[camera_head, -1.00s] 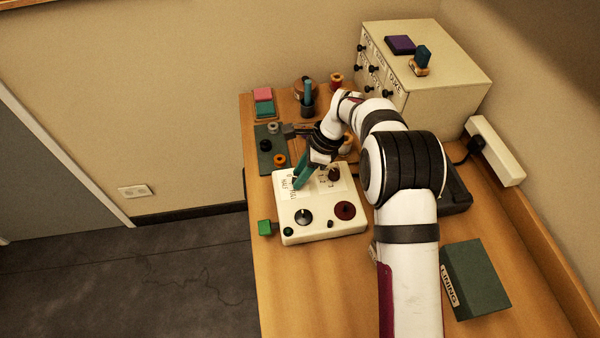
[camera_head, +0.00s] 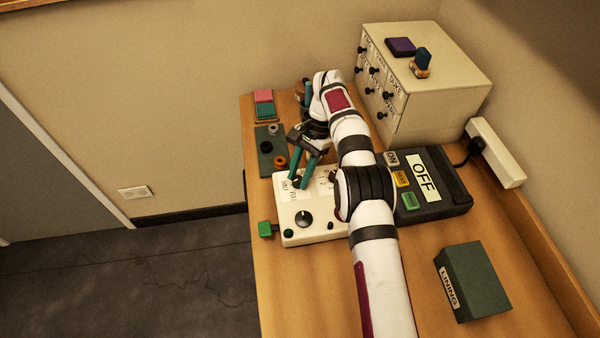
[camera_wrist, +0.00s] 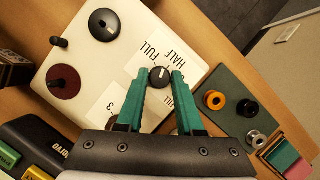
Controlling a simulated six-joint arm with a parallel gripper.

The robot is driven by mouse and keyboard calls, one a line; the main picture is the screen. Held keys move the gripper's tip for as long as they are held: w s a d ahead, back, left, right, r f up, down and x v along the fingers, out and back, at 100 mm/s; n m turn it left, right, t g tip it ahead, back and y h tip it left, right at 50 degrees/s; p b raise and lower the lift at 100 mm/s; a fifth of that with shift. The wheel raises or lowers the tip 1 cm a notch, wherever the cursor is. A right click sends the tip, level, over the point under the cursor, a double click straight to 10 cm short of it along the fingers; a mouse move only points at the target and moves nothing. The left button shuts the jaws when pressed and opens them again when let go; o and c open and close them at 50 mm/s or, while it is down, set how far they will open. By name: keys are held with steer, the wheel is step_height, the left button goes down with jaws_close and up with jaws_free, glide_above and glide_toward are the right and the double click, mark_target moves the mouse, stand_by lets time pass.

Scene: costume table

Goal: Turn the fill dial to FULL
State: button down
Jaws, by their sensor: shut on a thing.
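The fill dial (camera_wrist: 159,77) is a small black knob with a pale pointer mark, on the white control box (camera_head: 325,233). In the wrist view it sits between the teal fingertips of my gripper (camera_wrist: 159,84), which is shut on it from both sides. The printed words FULL (camera_wrist: 150,48) and HALF (camera_wrist: 172,58) lie beside the knob. The pointer mark runs roughly toward the gap between these words; its exact setting is hard to read. In the head view my gripper (camera_head: 297,182) reaches down to the box's far left part, and its fingers largely hide the dial.
The box also carries a larger black knob (camera_wrist: 104,24), a dark red knob (camera_wrist: 63,82) and a small lever (camera_wrist: 60,42). A black unit marked OFF (camera_head: 428,183) and a LINING box (camera_head: 475,280) are to the right.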

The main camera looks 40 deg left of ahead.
steer(key=shift+n, duration=0.5)
steer(key=shift+f, duration=0.1)
steer(key=c, duration=0.5)
jaws_free()
steer(key=shift+c, duration=0.2)
steer(key=r, duration=0.2)
steer(key=d+r, duration=0.1)
steer(key=r, duration=0.2)
steer(key=shift+w, duration=0.2)
steer(key=w+d+r, duration=0.2)
steer(key=d+r, duration=0.4)
steer(key=d, duration=0.4)
steer(key=shift+w+d, duration=0.15)
steer(key=shift+w, duration=0.2)
steer(key=shift+r, duration=0.1)
